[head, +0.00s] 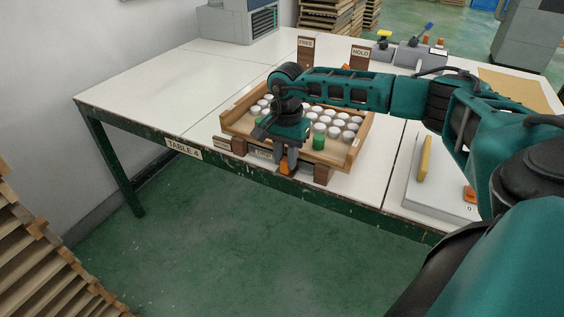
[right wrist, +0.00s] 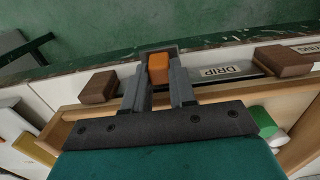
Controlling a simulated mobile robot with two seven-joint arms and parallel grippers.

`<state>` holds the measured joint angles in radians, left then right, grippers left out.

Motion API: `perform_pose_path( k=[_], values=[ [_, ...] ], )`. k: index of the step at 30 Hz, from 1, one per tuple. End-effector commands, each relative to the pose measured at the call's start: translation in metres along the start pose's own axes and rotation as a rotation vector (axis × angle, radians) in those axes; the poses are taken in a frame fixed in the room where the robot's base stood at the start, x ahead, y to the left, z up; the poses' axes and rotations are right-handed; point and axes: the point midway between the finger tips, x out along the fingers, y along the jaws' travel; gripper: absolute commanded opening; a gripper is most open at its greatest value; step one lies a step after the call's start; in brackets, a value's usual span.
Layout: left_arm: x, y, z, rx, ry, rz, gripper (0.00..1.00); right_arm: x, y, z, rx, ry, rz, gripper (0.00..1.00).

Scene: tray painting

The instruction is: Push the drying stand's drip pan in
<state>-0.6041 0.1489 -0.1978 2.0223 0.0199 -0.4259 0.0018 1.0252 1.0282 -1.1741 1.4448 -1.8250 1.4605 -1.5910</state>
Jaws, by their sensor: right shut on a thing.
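The drying stand is a wooden tray (head: 338,159) on the white table, holding several white round pieces and a green one (head: 319,141). Its drip pan (head: 262,154) shows as a low front with a label under the tray's near side; in the right wrist view the label reads DRIP (right wrist: 222,72). My right gripper (head: 287,170) reaches down in front of the tray at the table's near edge. In the right wrist view my right gripper (right wrist: 159,82) is shut on an orange handle (right wrist: 158,68) beside the DRIP label. My left gripper is not in view.
Brown wooden blocks flank the pan front, one on the right (head: 322,174). FREE (head: 305,43) and HOLD (head: 360,52) signs stand behind the tray. A white device with a yellow piece (head: 424,158) is at right.

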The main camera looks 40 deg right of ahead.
Motion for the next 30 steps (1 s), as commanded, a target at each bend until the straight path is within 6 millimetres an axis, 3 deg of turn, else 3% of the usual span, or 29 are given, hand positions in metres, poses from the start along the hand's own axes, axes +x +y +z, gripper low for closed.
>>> perform_pose_path(
  k=[3, 4, 12, 22, 30],
  values=[
    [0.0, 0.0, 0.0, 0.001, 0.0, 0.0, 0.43, -0.003, 0.0, -0.006, 0.006, 0.013, -0.005, 0.0],
    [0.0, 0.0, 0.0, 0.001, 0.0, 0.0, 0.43, -0.003, 0.0, -0.006, 0.007, 0.014, -0.006, 0.26],
    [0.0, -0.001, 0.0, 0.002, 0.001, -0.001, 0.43, -0.002, 0.0, -0.004, 0.005, 0.009, -0.004, 0.51],
    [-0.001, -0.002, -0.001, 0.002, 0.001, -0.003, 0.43, -0.009, 0.0, -0.003, 0.004, 0.008, -0.005, 0.51],
    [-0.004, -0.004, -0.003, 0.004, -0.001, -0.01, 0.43, -0.062, -0.001, -0.003, 0.003, 0.009, -0.008, 0.51]
  ],
)
